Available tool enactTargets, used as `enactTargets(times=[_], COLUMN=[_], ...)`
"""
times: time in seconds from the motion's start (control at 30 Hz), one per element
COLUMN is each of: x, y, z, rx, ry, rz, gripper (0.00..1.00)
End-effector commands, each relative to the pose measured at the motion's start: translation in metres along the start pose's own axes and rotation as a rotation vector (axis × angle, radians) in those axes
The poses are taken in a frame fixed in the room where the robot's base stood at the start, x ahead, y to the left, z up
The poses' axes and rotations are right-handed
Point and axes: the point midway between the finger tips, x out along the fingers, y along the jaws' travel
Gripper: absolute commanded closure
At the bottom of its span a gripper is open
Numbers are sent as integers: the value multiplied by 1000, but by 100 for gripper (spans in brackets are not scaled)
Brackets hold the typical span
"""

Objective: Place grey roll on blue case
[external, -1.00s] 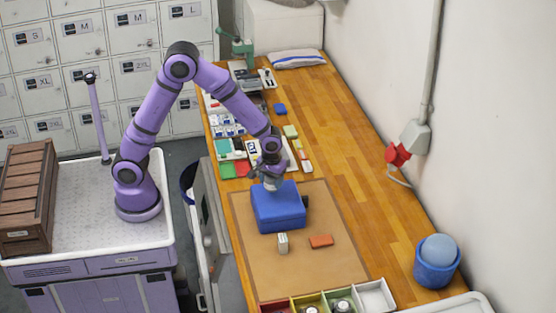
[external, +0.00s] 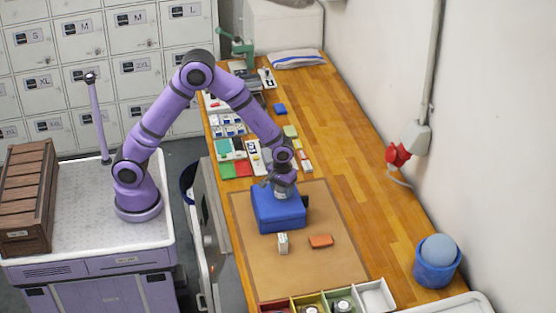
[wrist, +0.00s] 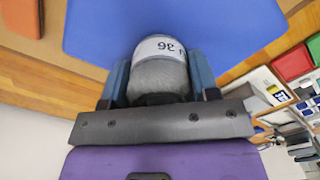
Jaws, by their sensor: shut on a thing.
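The blue case (external: 277,213) lies on the brown mat on the bench, and its flat top fills the upper part of the wrist view (wrist: 180,22). My gripper (external: 283,186) is over the case, pointing down. In the wrist view my gripper (wrist: 160,78) is shut on the grey roll (wrist: 158,72), with one finger on each side. The roll has a white band with dark print reading "36". The roll is at the case's top; I cannot tell whether it touches the surface.
Coloured bins (external: 345,301) line the near edge. Several small items lie behind the case.

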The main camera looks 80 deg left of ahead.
Motion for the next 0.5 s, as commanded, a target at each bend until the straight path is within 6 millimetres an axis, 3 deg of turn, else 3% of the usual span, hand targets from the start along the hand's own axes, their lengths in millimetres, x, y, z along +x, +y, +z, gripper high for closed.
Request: enactTargets(times=[0.03, 0.07, 0.17, 0.5], x=[2, 2, 1, -2], y=[0, 0, 0, 0], z=[0, 0, 0, 0], rx=[0, 0, 0, 0], ry=[0, 0, 0, 0], rz=[-1, 0, 0, 1], gripper=[68, 40, 20, 20])
